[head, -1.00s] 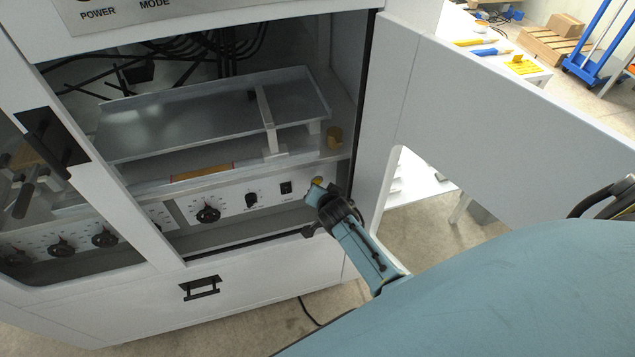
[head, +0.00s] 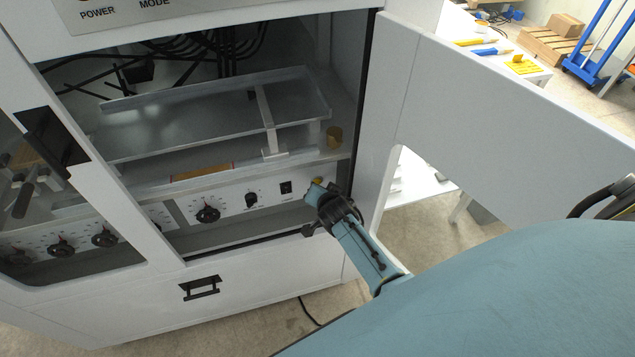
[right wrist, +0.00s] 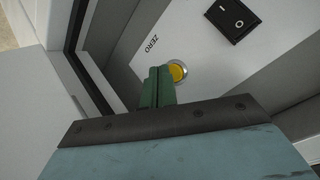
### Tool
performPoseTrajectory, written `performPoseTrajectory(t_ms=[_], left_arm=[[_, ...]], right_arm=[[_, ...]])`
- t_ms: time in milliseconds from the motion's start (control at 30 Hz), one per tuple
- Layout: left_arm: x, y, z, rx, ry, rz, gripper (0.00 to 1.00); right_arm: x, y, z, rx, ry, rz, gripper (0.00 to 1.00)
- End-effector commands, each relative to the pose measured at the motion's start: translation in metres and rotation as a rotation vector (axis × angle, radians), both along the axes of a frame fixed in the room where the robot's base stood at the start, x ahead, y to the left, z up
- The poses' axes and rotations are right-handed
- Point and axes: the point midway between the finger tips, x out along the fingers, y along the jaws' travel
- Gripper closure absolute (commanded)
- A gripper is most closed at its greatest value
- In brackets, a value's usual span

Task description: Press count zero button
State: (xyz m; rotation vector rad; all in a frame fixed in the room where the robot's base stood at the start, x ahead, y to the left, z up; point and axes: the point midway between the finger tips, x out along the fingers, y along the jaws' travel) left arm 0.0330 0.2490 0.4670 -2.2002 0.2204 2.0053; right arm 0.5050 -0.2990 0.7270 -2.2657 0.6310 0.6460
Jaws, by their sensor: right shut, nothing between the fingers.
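The count zero button is a yellow round button (right wrist: 178,72) in a pale ring on the white panel, with the word ZERO printed beside it. In the head view a bit of the yellow button (head: 318,181) shows just above my right gripper (head: 318,190). In the right wrist view my right gripper (right wrist: 160,78) is shut, its green fingertips together and empty. The fingertips overlap the left edge of the button in that view. I cannot tell whether they touch it. My left gripper is not in view.
A black rocker switch (right wrist: 233,19) sits near the button. The panel (head: 230,198) also carries black knobs, below a metal tray (head: 200,120) inside the cabinet. The cabinet's frame edge (head: 365,150) stands close right of my gripper, and the open door (head: 480,120) extends further right.

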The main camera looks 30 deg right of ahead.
Motion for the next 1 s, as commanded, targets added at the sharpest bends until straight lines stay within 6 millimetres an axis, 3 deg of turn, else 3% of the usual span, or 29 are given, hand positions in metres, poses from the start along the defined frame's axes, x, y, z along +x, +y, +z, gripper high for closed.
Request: performPoseTrajectory(t_ms=[1000], left_arm=[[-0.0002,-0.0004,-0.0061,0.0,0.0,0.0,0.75]], right_arm=[[0.0117,-0.0028,-0.0004,0.0,0.001,-0.001,1.0]])
